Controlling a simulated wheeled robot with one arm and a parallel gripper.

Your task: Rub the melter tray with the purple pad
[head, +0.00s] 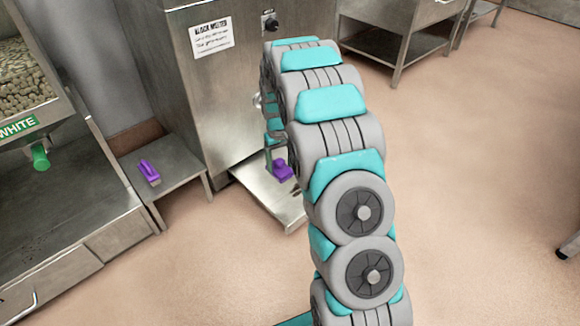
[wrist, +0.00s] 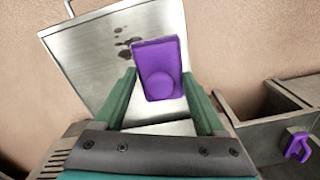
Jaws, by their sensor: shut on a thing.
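The purple pad (wrist: 158,68) is between the two green fingers of my gripper (wrist: 160,95) in the wrist view, and the gripper is shut on it. In the head view the pad (head: 281,171) hangs at the end of my arm over the melter tray (head: 262,196). The metal tray (wrist: 75,75) fills much of the upper left of the wrist view, with several dark brown spots (wrist: 128,45) on it just beyond the pad. I cannot tell whether the pad touches the tray. My arm hides part of the tray in the head view.
The block melter (head: 225,100) stands behind the tray. A purple-handled brush (head: 149,172) lies on a low metal side table (head: 170,180) at left.

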